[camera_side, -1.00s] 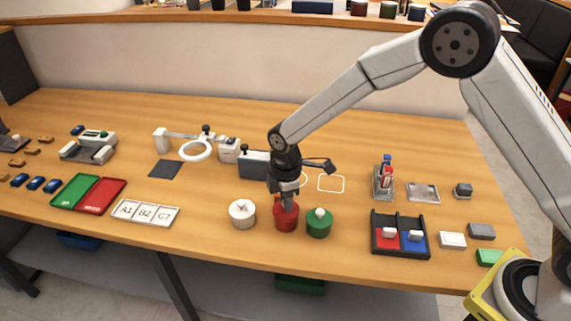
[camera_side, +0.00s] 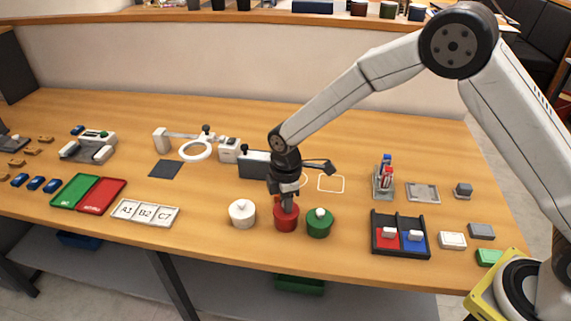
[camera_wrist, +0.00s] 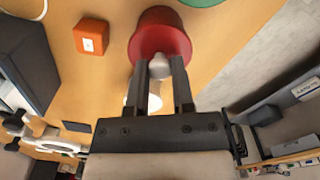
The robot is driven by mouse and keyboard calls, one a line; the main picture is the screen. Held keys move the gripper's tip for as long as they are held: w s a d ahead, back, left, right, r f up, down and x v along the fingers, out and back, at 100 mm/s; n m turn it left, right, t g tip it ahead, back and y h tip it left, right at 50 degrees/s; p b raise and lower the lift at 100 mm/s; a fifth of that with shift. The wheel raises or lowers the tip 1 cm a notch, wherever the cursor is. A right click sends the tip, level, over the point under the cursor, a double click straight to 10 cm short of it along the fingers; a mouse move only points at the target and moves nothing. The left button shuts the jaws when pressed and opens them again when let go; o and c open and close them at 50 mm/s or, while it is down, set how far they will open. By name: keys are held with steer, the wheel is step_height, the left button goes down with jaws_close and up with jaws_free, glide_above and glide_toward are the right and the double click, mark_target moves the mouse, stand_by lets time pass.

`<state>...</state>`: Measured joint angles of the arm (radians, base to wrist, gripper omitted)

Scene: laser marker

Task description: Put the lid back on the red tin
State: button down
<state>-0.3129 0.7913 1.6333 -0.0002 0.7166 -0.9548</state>
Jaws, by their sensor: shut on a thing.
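The red tin (camera_side: 286,217) stands at the front middle of the table, between a white tin and a green tin. My gripper (camera_side: 286,202) points down right over it. In the wrist view my gripper (camera_wrist: 160,72) is shut on the pale knob (camera_wrist: 160,66) of the red lid. The lid is at the top of the red tin (camera_wrist: 158,30), in line with it. I cannot tell whether it is fully seated or a little above the rim, as the fingers hide part of it.
The white tin (camera_side: 242,215) and green tin (camera_side: 319,226) stand close on either side, both with knobbed lids. An orange block (camera_wrist: 91,37) is near the red tin. A black divided tray (camera_side: 400,250) is to the right.

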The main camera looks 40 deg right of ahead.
jaws_free()
stand_by(0.5)
steer(key=shift+r, duration=0.25)
steer(key=shift+r, duration=3.3)
jaws_close()
